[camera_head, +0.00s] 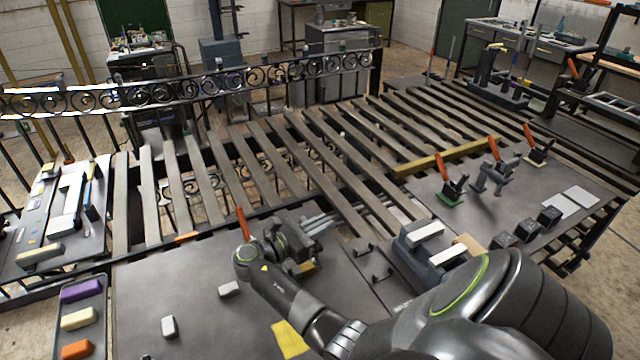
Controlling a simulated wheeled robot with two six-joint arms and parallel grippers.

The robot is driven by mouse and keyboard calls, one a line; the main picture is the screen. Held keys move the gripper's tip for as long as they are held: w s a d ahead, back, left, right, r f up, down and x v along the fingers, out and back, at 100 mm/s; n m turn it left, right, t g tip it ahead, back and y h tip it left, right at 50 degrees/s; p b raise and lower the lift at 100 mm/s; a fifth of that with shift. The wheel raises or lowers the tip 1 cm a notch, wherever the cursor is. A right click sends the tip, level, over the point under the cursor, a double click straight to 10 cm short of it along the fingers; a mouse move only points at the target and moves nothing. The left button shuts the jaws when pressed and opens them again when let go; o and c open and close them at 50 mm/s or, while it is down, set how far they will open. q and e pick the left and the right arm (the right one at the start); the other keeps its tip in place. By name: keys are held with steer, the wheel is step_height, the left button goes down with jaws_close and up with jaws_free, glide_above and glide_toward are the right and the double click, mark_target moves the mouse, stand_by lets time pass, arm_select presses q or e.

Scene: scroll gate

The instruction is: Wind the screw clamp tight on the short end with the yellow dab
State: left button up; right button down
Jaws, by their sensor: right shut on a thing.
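My right gripper (318,226) reaches in from the lower right over the front edge of the slatted bench. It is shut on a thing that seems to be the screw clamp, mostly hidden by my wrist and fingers. A small yellow patch (306,268) shows just below the gripper, perhaps the yellow dab on the short end; the end itself is largely hidden. I cannot tell how tightly the clamp sits. An orange handle (241,222) stands up just left of my wrist. My left gripper is not in view.
A dark plate (190,285) carries small pale blocks and a yellow sheet (288,338). A tray (97,297) of coloured blocks is at the left. Several orange-handled clamps (453,186) and a yellow bar (446,158) are at the right. A scrolled iron railing (215,80) spans the back.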

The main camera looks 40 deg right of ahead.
steer(key=shift+w+r, duration=0.1)
steer(key=shift+r, duration=0.15)
steer(key=c, duration=1.4)
jaws_free()
steer(key=shift+f, duration=0.15)
steer(key=shift+o, duration=0.2)
steer(key=w+a+b, duration=0.2)
steer(key=a+b, duration=0.3)
steer(key=a, duration=1.2)
steer(key=shift+w, duration=0.1)
